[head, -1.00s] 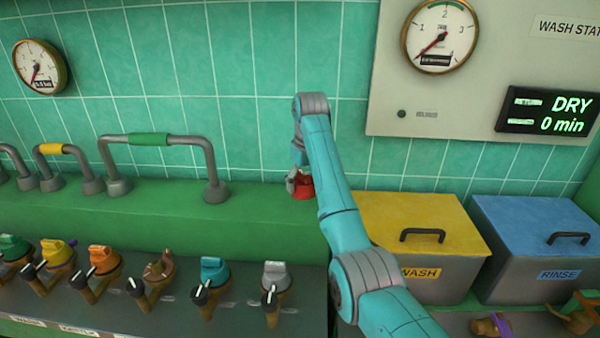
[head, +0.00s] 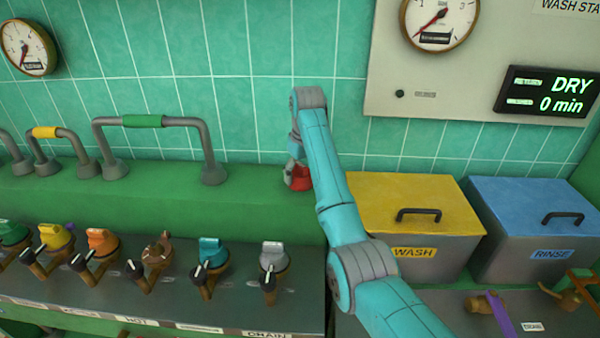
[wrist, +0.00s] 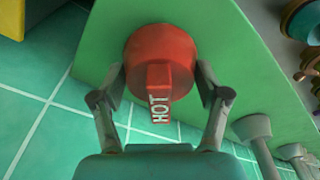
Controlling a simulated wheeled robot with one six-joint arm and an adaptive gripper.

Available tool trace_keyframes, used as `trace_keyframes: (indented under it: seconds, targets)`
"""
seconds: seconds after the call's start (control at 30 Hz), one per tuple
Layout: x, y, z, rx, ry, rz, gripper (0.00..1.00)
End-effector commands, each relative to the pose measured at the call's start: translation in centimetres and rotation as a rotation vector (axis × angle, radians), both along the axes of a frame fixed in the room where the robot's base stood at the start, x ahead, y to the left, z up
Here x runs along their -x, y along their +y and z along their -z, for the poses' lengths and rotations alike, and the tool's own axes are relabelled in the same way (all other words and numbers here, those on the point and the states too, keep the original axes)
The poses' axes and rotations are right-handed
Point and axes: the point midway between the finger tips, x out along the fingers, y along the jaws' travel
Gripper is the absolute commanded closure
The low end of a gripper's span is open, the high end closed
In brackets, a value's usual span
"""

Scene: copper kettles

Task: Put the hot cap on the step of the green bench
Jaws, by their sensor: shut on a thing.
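The hot cap (wrist: 160,55) is red and round, with a raised grip bar lettered HOT. In the wrist view it sits between the two fingers of my gripper (wrist: 160,80), which is shut on it. In the head view the red cap (head: 299,182) shows below my gripper (head: 294,172), partly covered by it. The cap is at the step of the green bench (head: 240,200), right of the large pipe handle. I cannot tell whether the cap touches the step.
A pipe handle with a green sleeve (head: 143,121) stands to the left on the step. Capped valves, including a teal one (head: 211,254) and a grey one (head: 272,257), line the front. The yellow-lidded WASH box (head: 405,205) stands right of my arm. The step between handle and cap is clear.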

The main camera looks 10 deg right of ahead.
Motion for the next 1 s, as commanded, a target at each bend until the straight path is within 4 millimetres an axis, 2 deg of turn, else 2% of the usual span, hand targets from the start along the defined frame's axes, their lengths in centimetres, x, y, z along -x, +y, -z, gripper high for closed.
trace_keyframes:
  seconds: [0.97,1.0]
  targets:
    - [0.06,-0.04,1.0,0.0,-0.001,0.0,0.56]
    - [0.05,-0.04,0.96,0.0,-0.001,0.0,0.15]
